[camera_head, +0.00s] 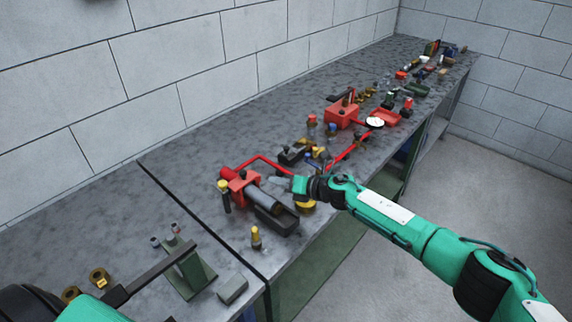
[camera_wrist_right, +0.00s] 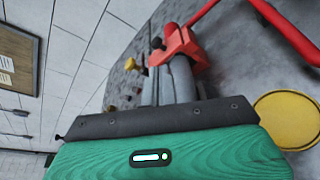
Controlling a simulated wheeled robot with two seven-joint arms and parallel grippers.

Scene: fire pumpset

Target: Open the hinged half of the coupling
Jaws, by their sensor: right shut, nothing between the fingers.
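On the bench, a red bracket (camera_head: 240,187) holds a grey cylinder (camera_head: 262,199), with a dark open trough-like part (camera_head: 277,222) beside it. I take this group for the coupling; its hinge cannot be made out. My right gripper (camera_head: 279,184) is shut and empty, its tips just above or beside the cylinder's far side. Contact cannot be told. In the right wrist view its two grey fingers (camera_wrist_right: 168,80) lie close together, pointing toward the red bracket (camera_wrist_right: 182,45) and hiding part of the group.
A red pipe (camera_head: 265,158) runs behind the group. A yellow knob (camera_head: 223,185) stands left of the bracket. A small yellow-topped piece (camera_head: 256,238) stands in front. A green stand (camera_head: 188,274) and grey block (camera_head: 232,289) are at the near end. Red equipment (camera_head: 341,115) stands farther along.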

